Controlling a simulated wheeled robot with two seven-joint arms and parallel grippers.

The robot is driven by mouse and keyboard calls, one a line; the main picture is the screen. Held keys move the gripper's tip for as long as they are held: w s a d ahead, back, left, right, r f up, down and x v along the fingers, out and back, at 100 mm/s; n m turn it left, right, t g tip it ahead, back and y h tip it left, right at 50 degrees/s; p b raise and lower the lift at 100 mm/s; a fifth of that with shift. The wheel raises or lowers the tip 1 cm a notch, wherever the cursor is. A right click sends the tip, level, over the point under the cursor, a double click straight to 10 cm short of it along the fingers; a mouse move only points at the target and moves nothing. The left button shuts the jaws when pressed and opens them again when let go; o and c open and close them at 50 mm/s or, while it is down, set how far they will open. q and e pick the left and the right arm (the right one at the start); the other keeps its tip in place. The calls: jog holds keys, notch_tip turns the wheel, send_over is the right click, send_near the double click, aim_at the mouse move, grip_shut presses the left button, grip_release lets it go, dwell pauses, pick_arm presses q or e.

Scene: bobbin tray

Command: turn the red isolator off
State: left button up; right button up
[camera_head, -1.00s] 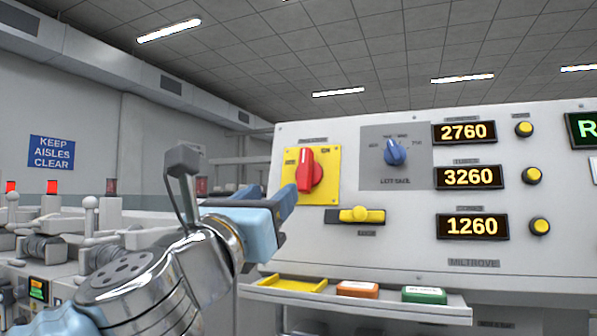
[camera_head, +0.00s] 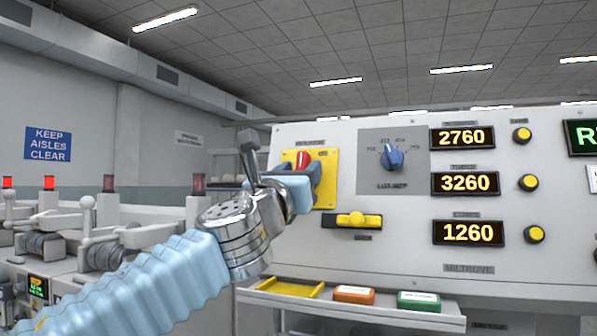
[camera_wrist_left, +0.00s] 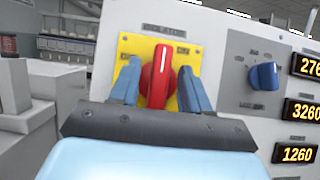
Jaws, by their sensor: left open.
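The red isolator is a red rotary handle (camera_head: 302,160) on a yellow plate (camera_head: 327,190) at the left of the grey panel. In the left wrist view the red handle (camera_wrist_left: 158,77) stands nearly upright, leaning slightly right at its top. My left gripper (camera_wrist_left: 157,88) is open, with one blue finger on each side of the handle. Small gaps seem to show between the fingers and the handle; contact cannot be told. In the head view my left gripper (camera_head: 301,178) hides the handle's lower part. My right gripper is in neither view.
A blue selector knob (camera_head: 391,157) sits right of the isolator, and a yellow slide switch (camera_head: 352,221) below it. Lit displays with yellow buttons (camera_head: 522,135) are further right. A shelf (camera_head: 350,307) with a yellow tray and orange and green blocks juts out below the panel.

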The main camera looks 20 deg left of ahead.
pick_arm(q)
grip_shut()
jog(key=shift+n, duration=0.3)
jog(key=n+y, duration=0.3)
jog(key=n, duration=0.1)
jog(key=shift+d+g+b, duration=0.15)
jog(key=shift+g+b, duration=0.2)
jog(key=shift+g, duration=0.05)
jog(key=n+g+y, duration=0.1)
jog(key=n+y, duration=0.1)
jog(key=n, duration=0.2)
jog(key=n+g+y, duration=0.2)
jog(key=n+y, duration=0.1)
jog(key=n, duration=0.1)
jog(key=shift+p, duration=0.35)
jog(key=n+g+y, duration=0.1)
jog(key=n+g, duration=0.1)
jog(key=n, duration=0.1)
jog(key=n+g, duration=0.2)
jog(key=n, duration=0.2)
jog(key=shift+d+y, duration=0.1)
jog(key=shift+y, duration=0.3)
jog(key=shift+r+n+g, duration=0.1)
jog(key=shift+n+g, duration=0.7)
jog(key=shift+n, duration=0.7)
